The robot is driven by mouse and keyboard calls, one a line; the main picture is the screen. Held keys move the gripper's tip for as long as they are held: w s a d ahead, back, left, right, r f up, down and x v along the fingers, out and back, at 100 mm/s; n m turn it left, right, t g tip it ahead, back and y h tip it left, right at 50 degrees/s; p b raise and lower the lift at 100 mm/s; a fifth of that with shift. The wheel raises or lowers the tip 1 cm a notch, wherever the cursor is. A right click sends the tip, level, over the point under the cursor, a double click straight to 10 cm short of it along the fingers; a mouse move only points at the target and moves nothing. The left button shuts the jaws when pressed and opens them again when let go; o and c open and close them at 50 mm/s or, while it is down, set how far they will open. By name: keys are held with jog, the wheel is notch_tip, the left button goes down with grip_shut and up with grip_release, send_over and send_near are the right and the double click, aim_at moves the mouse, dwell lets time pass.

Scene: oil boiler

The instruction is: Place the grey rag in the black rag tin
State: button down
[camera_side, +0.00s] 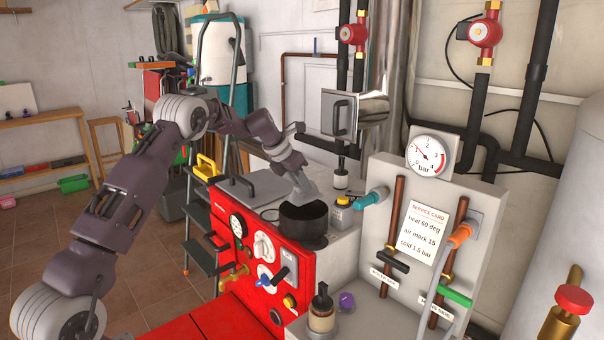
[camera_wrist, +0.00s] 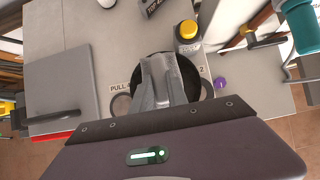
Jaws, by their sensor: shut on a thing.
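The black rag tin (camera_side: 304,222) stands open-topped on the grey boiler top, just behind the red front panel. In the wrist view my gripper (camera_wrist: 161,96) is shut on the grey rag (camera_wrist: 160,72), which shows against the dark inside of the tin (camera_wrist: 186,72). Rag and fingers are similar greys, so their border is hard to make out. Whether the rag touches the tin's floor is hidden.
A yellow-capped bottle (camera_wrist: 187,32) stands close beside the tin. A grey lid with a dark handle (camera_wrist: 60,90) lies to its left. A purple knob (camera_side: 346,300) is in front.

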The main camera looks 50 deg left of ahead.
aim_at(299, 196)
notch_tip(299, 196, down, 6)
jog(key=shift+r, duration=0.15)
dwell(0.3)
jog(key=c, duration=1.2)
grip_release()
notch_tip(299, 196, up, 7)
jog(key=shift+r, duration=0.1)
